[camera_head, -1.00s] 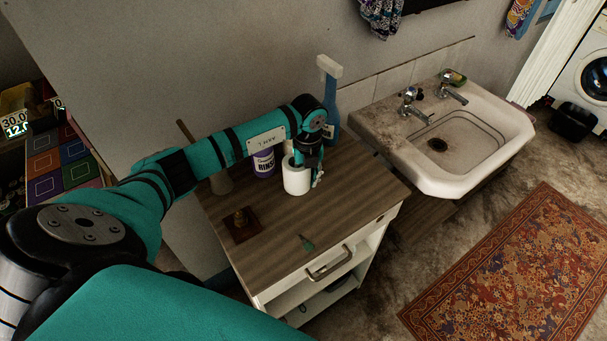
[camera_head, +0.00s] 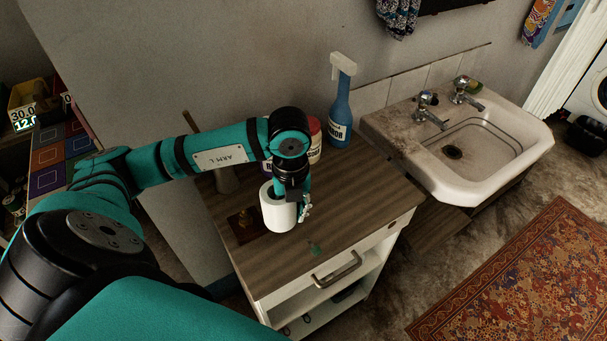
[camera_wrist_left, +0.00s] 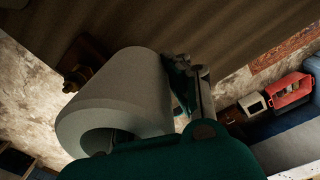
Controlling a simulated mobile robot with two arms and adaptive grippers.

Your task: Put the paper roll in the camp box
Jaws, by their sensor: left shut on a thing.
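The white paper roll (camera_head: 278,213) is upright in my left gripper (camera_head: 296,200), over the front left part of the wooden cabinet top (camera_head: 345,190). It looks raised above the top. One finger shows outside the roll's right side; the other is hidden, seemingly in its core. In the left wrist view the roll (camera_wrist_left: 125,95) fills the middle, with a finger of the left gripper (camera_wrist_left: 180,95) against its side. I cannot pick out the camp box for sure in either view. My right gripper is not in view.
On the cabinet, a blue spray bottle (camera_head: 340,110) and a red-lidded can (camera_head: 314,140) stand at the back. A sink (camera_head: 460,150) is right. A red crate-like thing (camera_wrist_left: 290,92) shows in the wrist view.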

